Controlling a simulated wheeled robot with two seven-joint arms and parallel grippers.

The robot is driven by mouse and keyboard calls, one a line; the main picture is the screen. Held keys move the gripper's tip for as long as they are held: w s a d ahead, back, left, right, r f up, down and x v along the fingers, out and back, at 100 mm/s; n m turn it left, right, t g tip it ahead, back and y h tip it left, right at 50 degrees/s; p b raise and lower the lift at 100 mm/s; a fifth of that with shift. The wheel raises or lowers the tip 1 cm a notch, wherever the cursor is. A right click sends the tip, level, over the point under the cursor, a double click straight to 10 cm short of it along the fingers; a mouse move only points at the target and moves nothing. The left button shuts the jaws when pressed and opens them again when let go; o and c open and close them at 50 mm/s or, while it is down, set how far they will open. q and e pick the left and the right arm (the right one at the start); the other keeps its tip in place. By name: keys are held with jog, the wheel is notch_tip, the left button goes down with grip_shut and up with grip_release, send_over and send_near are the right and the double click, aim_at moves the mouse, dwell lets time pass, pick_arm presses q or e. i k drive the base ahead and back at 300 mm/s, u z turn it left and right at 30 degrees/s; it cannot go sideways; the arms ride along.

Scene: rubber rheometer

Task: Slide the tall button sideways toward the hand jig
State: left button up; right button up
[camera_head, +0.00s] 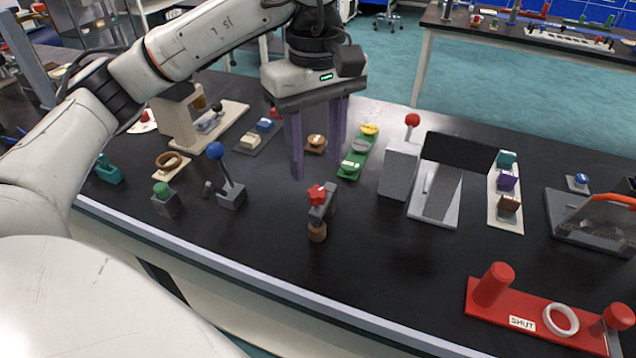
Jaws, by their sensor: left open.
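My left gripper (316,160) hangs over the middle of the black table. Its two purple fingers are spread apart, with nothing held between them. A round brown button on a small brown plate (316,143) shows between the fingers; I cannot tell their exact depth apart. A grey block with a green round top (165,200) stands upright at the left front. A grey clamp-like fixture with a red star knob and a brown round foot (319,210) stands in front of the gripper. I cannot tell for sure which pieces are the tall button and the hand jig. My right gripper is not in view.
A blue-ball lever (229,185) stands left of the gripper. A green strip with round buttons (358,152) lies close to its right. A grey box with a red-ball lever (399,170) stands farther right. A red plate (520,318) lies front right. The front middle is clear.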

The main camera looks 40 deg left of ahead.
aim_at(317, 235)
jog(key=k, duration=1)
